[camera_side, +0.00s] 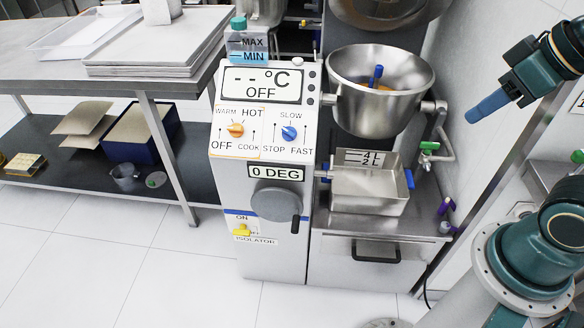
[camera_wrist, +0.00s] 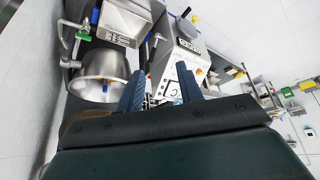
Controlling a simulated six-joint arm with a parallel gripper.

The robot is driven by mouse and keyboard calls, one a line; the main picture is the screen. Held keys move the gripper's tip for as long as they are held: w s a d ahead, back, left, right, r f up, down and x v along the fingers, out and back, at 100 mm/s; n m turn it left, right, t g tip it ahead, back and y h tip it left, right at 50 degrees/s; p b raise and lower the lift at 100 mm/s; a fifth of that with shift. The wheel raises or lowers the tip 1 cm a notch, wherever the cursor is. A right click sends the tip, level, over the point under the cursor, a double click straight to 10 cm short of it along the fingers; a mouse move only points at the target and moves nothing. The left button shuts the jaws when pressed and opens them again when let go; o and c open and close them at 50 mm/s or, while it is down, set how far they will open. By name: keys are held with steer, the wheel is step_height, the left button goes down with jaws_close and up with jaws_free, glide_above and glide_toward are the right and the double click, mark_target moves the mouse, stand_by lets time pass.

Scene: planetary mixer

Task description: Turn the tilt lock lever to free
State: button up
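The mixer's steel bowl (camera_side: 365,105) hangs upright beside the white control panel (camera_side: 262,120). A grey handwheel (camera_side: 276,203) with a dark handle sits below a display reading 0 DEG (camera_side: 276,172). No lever is legibly marked as the tilt lock. A purple handle (camera_side: 446,206) and a green handle (camera_side: 429,147) show at the machine's right side; I cannot tell whether either is the lock. My gripper (camera_side: 474,119) is in the air right of the bowl, well apart from it. In the wrist view its two blue fingers (camera_wrist: 160,92) are apart, with nothing between them.
A steel pan (camera_side: 370,190) marked 4L and 2L stands below the bowl. A yellow isolator knob (camera_side: 241,230) is low on the panel. A steel bench (camera_side: 165,79) with stacked trays stands left. A wall closes the right side. The front floor is mostly clear.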

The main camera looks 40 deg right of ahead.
steer(key=shift+c, duration=0.8)
steer(key=w+d+f+m+y, duration=0.1)
steer(key=w+d+f, duration=0.15)
steer(key=w, duration=0.75)
steer(key=w+d+f+m, duration=0.1)
steer(key=w+f, duration=0.2)
steer(key=w, duration=0.7)
steer(key=w+d+f+m, duration=0.1)
steer(key=w+d+f, duration=0.3)
steer(key=w+f, duration=0.4)
steer(key=m+y, duration=0.2)
glide_toward(332, 150)
step_height(332, 150, up, 4)
steer(key=w+d, duration=0.1)
steer(key=d, duration=0.2)
steer(key=shift+w+a+f, duration=0.1)
steer(key=shift+a, duration=0.05)
steer(key=shift+w+f, duration=0.1)
steer(key=shift+f, duration=0.05)
steer(key=shift+d+x, duration=0.1)
steer(key=shift+x, duration=3.25)
steer(key=shift+d+x, duration=0.15)
steer(key=shift+x, duration=3.2)
